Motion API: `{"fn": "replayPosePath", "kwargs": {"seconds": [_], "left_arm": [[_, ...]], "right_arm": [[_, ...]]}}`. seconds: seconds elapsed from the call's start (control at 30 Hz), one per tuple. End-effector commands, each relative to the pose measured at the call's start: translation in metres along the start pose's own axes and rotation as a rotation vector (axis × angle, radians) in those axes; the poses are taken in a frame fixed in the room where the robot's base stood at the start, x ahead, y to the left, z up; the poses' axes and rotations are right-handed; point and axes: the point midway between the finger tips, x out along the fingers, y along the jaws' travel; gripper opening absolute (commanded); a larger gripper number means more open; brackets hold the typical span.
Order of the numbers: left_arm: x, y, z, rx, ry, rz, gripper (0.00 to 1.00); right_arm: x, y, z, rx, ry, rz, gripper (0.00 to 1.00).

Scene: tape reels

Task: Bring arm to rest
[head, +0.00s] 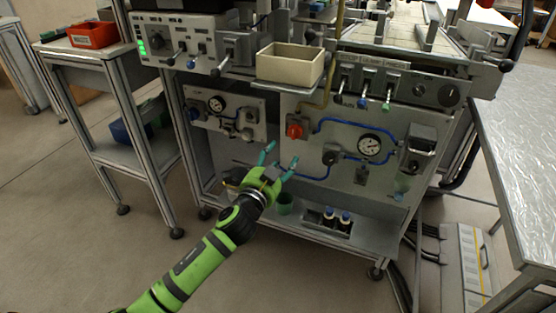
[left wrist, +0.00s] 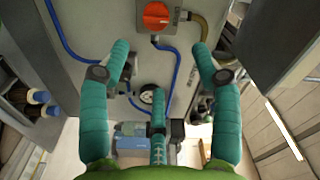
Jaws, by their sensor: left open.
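My left gripper (head: 281,161) is in the head view, on the green arm that comes in from the lower left. Its teal fingers are spread and empty in front of the machine's lower panel (head: 270,165). In the left wrist view the fingers of this gripper (left wrist: 160,75) stand wide apart, with nothing between them. A red-orange rotary knob (head: 295,131) on the panel is just above the fingertips, and it also shows in the left wrist view (left wrist: 156,16). The gripper appears apart from it. My right gripper is not in view.
A beige bin (head: 290,66) sits on the machine's front ledge. A pressure gauge (head: 370,145) with blue hoses is right of the gripper. A side table with a red bin (head: 93,35) stands left, a metal table (head: 520,130) right. The floor at lower left is clear.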

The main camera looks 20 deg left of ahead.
Motion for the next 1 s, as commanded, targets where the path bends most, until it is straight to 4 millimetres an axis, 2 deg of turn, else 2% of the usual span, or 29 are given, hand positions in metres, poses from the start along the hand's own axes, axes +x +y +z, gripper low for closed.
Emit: {"fn": "replayPosePath", "kwargs": {"seconds": [0.47, 0.57, 0.67, 0.77, 0.87, 1.0], "left_arm": [[-0.002, 0.000, 0.000, -0.001, -0.001, 0.000, 0.64], [-0.005, 0.010, 0.009, -0.019, -0.026, 0.020, 0.64], [-0.016, 0.040, 0.033, -0.079, -0.104, 0.079, 0.64], [-0.041, 0.088, 0.070, -0.176, -0.234, 0.174, 0.64], [-0.080, 0.144, 0.109, -0.283, -0.391, 0.282, 0.64], [-0.148, 0.216, 0.151, -0.419, -0.610, 0.427, 0.64]], "right_arm": [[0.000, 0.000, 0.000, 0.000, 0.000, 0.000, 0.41], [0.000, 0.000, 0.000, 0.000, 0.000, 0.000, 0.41], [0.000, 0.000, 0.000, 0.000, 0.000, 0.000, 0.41], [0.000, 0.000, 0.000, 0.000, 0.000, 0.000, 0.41], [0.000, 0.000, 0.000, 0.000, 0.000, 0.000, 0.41], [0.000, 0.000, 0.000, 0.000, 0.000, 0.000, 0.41]]}}
